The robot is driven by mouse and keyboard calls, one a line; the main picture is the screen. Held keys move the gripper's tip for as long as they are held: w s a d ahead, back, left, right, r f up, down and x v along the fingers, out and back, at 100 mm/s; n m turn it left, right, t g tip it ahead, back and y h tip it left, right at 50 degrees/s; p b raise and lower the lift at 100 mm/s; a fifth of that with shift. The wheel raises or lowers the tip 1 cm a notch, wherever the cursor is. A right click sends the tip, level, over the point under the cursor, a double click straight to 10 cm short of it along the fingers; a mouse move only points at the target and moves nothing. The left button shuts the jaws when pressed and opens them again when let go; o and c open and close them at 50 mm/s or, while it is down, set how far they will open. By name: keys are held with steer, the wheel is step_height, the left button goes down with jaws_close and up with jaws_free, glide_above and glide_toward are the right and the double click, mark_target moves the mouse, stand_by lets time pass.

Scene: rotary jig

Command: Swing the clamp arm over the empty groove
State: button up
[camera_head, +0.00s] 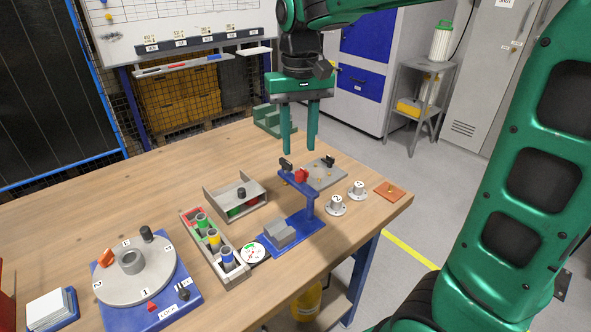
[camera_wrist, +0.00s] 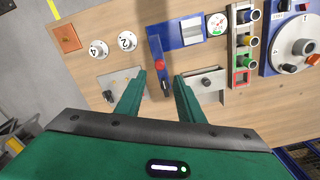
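The blue clamp arm (camera_head: 319,182) sits on an upright post at the end of a blue base (camera_head: 303,239). It carries a red knob (camera_head: 301,175) and a dark tip (camera_head: 285,164), and points away from the grey block (camera_head: 279,233) on that base. Any groove in the block is too small to make out. My gripper (camera_head: 298,150) is open and empty, fingers down, above the clamp arm's tip end. In the wrist view, the clamp arm (camera_wrist: 154,47) shows between my fingertips (camera_wrist: 160,78), with the grey block (camera_wrist: 191,27) beyond. I see no contact.
A grey plate (camera_head: 324,172) with a black knob lies beside the arm. Two numbered silver pieces (camera_head: 336,206) and an orange plate (camera_head: 390,191) lie right. A grey tray (camera_head: 214,187), coloured cylinders in a rack (camera_head: 232,278) and a numbered turntable (camera_head: 150,284) are left.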

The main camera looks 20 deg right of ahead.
mark_target(299, 172)
step_height(299, 172, down, 8)
steer(key=shift+f, duration=0.2)
steer(key=shift+c, duration=0.4)
